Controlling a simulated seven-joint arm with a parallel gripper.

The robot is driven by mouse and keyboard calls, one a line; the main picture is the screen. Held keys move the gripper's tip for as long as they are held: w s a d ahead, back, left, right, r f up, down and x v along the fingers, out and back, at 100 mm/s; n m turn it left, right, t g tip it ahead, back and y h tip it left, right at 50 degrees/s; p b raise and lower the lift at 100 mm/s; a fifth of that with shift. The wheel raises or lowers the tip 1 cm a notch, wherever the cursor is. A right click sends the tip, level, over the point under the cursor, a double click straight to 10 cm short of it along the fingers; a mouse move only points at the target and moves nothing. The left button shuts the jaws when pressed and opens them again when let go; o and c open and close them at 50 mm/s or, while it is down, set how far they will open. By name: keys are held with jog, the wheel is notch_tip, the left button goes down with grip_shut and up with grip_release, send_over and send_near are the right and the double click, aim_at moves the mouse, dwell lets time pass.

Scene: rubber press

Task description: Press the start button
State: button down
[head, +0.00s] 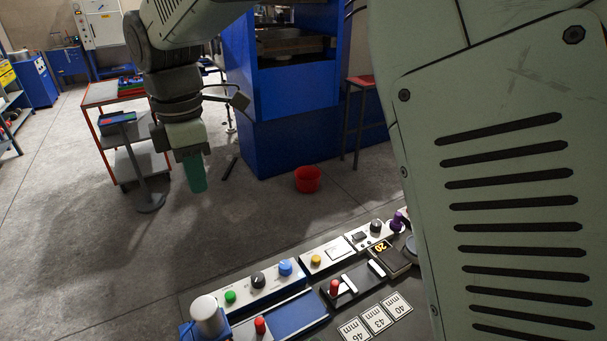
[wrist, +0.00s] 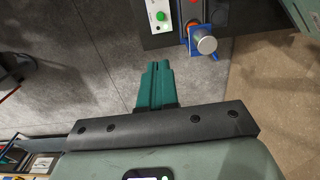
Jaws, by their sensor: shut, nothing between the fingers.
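A round green button (head: 230,297) sits on a white panel at the left end of the control desk in the head view; no readable label confirms it as the start button. It also shows at the top of the wrist view (wrist: 160,16). My gripper (head: 198,188), with green fingers, points down over the floor, left of and beyond the desk in the head view. In the wrist view its fingers (wrist: 157,66) are together and empty, apart from the button. The contact faces are not visible.
A silver cylinder (head: 207,315) stands beside the green button. A black knob (head: 258,280), blue button (head: 285,268) and yellow button (head: 316,260) lie along the panels. A red bucket (head: 307,179) stands on the floor before a blue press (head: 300,95).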

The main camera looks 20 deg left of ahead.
notch_tip(320, 180, down, 11)
jog(key=n+t+h, duration=0.2)
jog(key=n+h, duration=0.2)
jog(key=n+t+h, duration=0.1)
jog(key=n+t, duration=0.5)
jog(key=n, duration=0.1)
send_over(226, 297)
notch_tip(226, 297, down, 10)
jog(key=shift+f, duration=4.35)
jog(key=shift+f, duration=0.45)
